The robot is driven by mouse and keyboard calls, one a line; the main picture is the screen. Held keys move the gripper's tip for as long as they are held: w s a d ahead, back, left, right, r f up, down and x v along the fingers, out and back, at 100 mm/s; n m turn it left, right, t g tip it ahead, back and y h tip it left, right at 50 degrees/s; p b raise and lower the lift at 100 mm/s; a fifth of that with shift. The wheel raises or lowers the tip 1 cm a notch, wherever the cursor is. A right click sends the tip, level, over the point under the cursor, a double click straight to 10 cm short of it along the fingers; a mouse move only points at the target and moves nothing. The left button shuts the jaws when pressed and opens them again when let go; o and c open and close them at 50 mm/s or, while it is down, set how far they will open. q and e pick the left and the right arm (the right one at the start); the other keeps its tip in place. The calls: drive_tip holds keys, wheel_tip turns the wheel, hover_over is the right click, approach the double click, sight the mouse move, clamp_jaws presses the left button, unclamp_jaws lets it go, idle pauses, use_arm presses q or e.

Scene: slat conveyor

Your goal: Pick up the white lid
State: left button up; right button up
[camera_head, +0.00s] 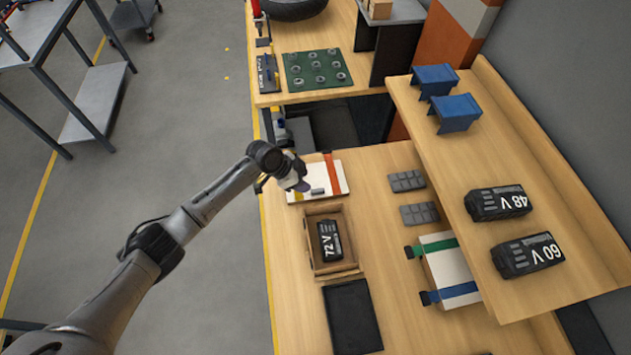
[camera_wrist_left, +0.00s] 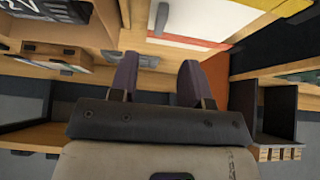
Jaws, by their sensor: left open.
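The white lid (camera_head: 327,172) lies flat on the wooden bench, with an orange stripe across its right part and a small grey handle on top. It also shows at the top of the left wrist view (camera_wrist_left: 205,18), with its grey handle near the top middle. My left gripper (camera_head: 300,184) is over the left part of the lid, close to the handle, and partly covers the lid. In the wrist view its two purple fingers (camera_wrist_left: 157,82) are apart, with nothing between them. I cannot tell whether they touch the lid. My right gripper is not in view.
An open wooden box (camera_head: 357,270) holding a 72 V battery (camera_head: 330,241) sits just in front of the lid. A black mat (camera_head: 352,317) lies nearer. Grey trays and a strapped white box (camera_head: 447,269) are to the right. A raised shelf (camera_head: 480,225) holds batteries and blue stands.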

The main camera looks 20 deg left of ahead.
sight(318, 190)
use_arm(q)
drive_tip(key=shift+x, duration=3.8)
clamp_jaws()
